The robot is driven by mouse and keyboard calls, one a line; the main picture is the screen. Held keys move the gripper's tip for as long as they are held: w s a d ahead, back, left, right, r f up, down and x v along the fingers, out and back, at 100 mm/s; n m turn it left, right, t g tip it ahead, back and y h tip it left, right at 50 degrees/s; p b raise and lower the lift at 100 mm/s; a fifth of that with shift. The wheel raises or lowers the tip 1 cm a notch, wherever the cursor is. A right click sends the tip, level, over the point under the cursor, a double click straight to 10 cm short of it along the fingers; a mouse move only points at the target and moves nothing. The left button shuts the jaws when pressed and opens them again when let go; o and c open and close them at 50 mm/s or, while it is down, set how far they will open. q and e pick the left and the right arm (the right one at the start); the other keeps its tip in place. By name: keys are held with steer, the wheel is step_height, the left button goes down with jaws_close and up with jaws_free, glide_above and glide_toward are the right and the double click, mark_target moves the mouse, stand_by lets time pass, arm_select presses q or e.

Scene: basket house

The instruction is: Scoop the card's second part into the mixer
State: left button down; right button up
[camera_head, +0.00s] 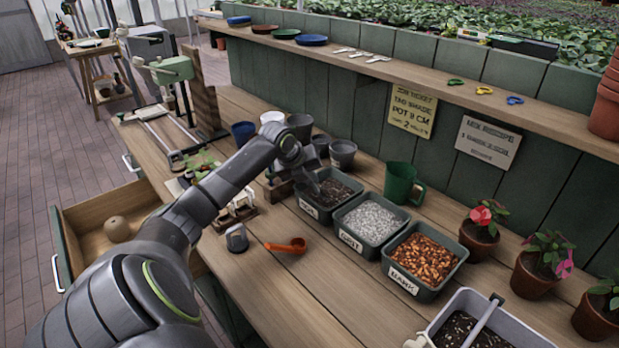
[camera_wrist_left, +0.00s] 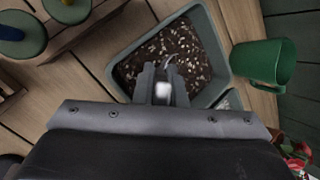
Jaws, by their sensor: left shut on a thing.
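My left gripper (camera_head: 311,181) is over the left bin of dark soil (camera_head: 304,209). In the left wrist view the gripper (camera_wrist_left: 163,78) points into this bin (camera_wrist_left: 207,52), shut on a small grey tool, mostly hidden, with a curved end (camera_wrist_left: 171,60) at the soil. To the right stand the grit bin (camera_head: 375,246), with pale grit, and the bark bin (camera_head: 427,290), with brown chips. A pale tub (camera_head: 535,336), perhaps the mixer, holds dark soil and a light paddle at the lower right. The recipe card (camera_head: 488,142) hangs on the green wall; its small text is unreadable.
An orange scoop (camera_head: 287,246) lies on the bench left of the bins. A green jug (camera_head: 400,183) stands behind the grit bin; it also shows in the left wrist view (camera_wrist_left: 262,62). Flower pots (camera_head: 478,240) line the right. A drawer (camera_head: 113,215) is open at the left.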

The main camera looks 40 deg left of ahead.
arm_select(q)
steer(key=shift+t+h, duration=0.4)
steer(key=shift+t, duration=0.1)
steer(key=shift+s+a+r+p, duration=0.1)
steer(key=shift+r+p, duration=0.9)
steer(key=shift+r, duration=0.3)
steer(key=shift+s+a+r+p, duration=0.1)
steer(key=shift+a+r+p, duration=0.05)
steer(key=shift+r+p, duration=1.05)
steer(key=shift+s+a+r+p, duration=0.1)
steer(key=shift+r+p, duration=0.75)
steer(key=shift+r, duration=0.55)
steer(key=shift+s+r+p, duration=0.1)
steer(key=shift+r+p, duration=0.6)
steer(key=shift+r, duration=0.35)
